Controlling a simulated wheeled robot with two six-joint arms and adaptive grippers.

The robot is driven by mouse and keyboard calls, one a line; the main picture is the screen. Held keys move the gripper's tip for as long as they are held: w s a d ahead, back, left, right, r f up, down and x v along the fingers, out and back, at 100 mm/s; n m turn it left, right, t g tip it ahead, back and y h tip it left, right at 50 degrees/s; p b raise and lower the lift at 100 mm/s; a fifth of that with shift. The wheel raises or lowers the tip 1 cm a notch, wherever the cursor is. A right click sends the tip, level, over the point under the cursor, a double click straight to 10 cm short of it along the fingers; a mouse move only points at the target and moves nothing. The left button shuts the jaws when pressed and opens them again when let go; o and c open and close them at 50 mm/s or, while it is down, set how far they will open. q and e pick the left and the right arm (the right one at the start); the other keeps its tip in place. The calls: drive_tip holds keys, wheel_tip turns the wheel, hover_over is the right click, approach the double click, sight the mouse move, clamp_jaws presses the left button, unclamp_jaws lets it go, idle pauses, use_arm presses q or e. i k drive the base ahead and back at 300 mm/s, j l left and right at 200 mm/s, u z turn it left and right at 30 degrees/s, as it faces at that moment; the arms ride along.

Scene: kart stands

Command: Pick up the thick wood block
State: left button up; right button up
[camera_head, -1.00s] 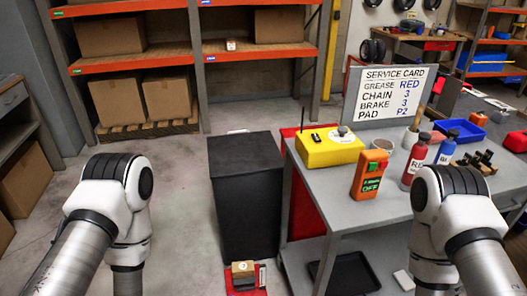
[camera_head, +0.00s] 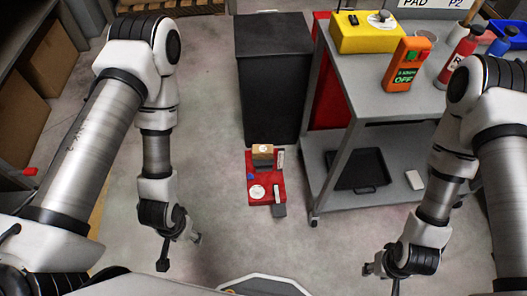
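A tan wood-coloured block (camera_head: 263,151) sits at the far end of a red mat or tray (camera_head: 266,200) on the floor; I take it for the thick wood block. It has a small pale mark on its front and a dark piece just in front of it. My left gripper (camera_head: 180,251) hangs to the lower left of the red tray, apart from it, its fingers spread and empty. My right gripper (camera_head: 382,278) is to the lower right, also apart from the tray, with its fingers seemingly spread and nothing seen between them.
The tray also holds a white disc (camera_head: 257,192) and small grey pieces. A black cabinet (camera_head: 272,75) stands behind it. A grey workbench (camera_head: 370,100) is at right, its lower shelf bearing a black tray (camera_head: 358,184). The floor left of the tray is clear.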

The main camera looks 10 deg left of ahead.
sight(259, 152)
drive_tip(key=z, duration=0.55)
drive_tip(key=j+z, duration=0.85)
drive_tip(key=j, duration=0.15)
drive_tip(key=j+z, duration=0.4)
drive_tip(key=k+j+z, duration=0.15)
drive_tip(key=j+z, duration=0.3)
drive_tip(key=k+j, duration=0.15)
drive_tip(key=j, duration=0.2)
drive_tip(key=k+j, duration=0.15)
drive_tip(key=j, duration=0.2)
drive_tip(key=k+j+z, duration=0.1)
drive_tip(key=j, duration=0.3)
drive_tip(key=k+j, duration=0.2)
drive_tip(key=j, duration=0.15)
drive_tip(key=k+j, duration=0.15)
drive_tip(key=j, duration=0.2)
drive_tip(key=k+j, duration=0.15)
drive_tip(key=j, duration=0.2)
drive_tip(key=z, duration=0.05)
